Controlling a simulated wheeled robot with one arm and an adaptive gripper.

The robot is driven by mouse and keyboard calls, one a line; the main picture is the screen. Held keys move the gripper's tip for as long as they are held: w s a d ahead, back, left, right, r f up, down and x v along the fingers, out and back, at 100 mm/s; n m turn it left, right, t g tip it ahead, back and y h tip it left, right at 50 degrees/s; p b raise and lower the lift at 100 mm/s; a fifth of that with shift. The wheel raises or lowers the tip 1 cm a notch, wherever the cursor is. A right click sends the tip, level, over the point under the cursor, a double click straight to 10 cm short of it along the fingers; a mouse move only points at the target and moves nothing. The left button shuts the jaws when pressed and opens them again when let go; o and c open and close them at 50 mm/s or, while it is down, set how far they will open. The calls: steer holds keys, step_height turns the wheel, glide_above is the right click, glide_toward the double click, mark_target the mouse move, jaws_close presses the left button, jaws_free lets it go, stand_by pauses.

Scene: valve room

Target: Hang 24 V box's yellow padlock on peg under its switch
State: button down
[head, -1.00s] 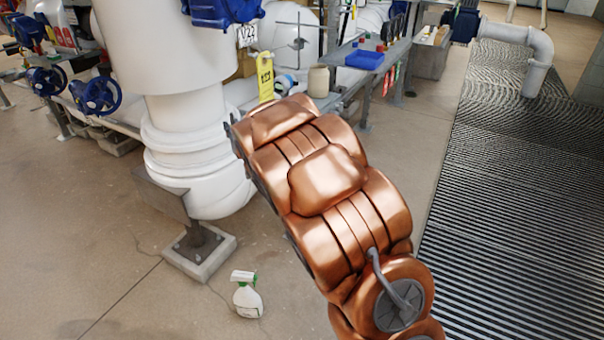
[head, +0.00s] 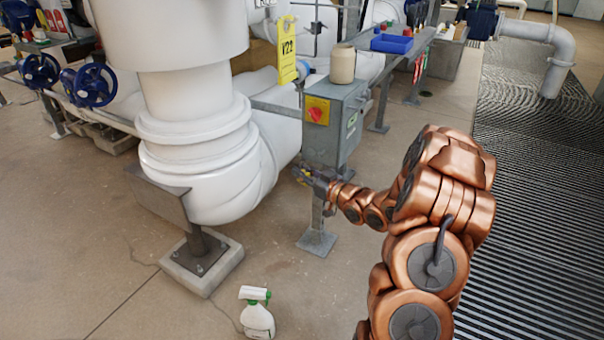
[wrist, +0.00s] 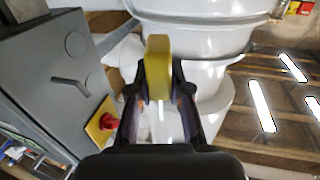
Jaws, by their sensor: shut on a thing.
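The grey box (head: 338,140) stands on a post beside the white pipe. Its red rotary switch (head: 317,114) sits on a yellow plate on the face toward the pipe. The switch also shows in the wrist view (wrist: 108,121), left of the fingers, with the box side (wrist: 55,85) beyond. My gripper (head: 308,178) is just below and in front of the box in the head view. In the wrist view my gripper (wrist: 158,100) is shut on the yellow padlock (wrist: 158,62), which stands out beyond the fingertips. I cannot make out the peg under the switch.
A beige jar (head: 342,63) stands on the box. The large white pipe (head: 195,110) is close on the left. A spray bottle (head: 257,315) stands on otherwise open floor. A blue tray (head: 391,43) lies on the bench behind.

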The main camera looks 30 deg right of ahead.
mark_target(320, 163)
steer(key=shift+w+d+f+p, duration=0.1)
steer(key=shift+w+d+p, duration=0.2)
steer(key=shift+w+d, duration=0.75)
steer(key=shift+w+d+f+p, duration=0.1)
steer(key=shift+w+d+p, duration=0.2)
steer(key=shift+d, duration=1.35)
steer(key=shift+w+d+f+p, duration=0.1)
steer(key=shift+w+d+p, duration=0.2)
steer(key=shift+w+d, duration=0.75)
steer(key=shift+s+d+f+p, duration=0.1)
steer(key=shift+d+f+p, duration=0.3)
steer(key=shift+f, duration=0.2)
steer(key=shift+d+f+p, duration=0.4)
steer(key=shift+f, duration=0.15)
steer(key=shift+f, duration=0.1)
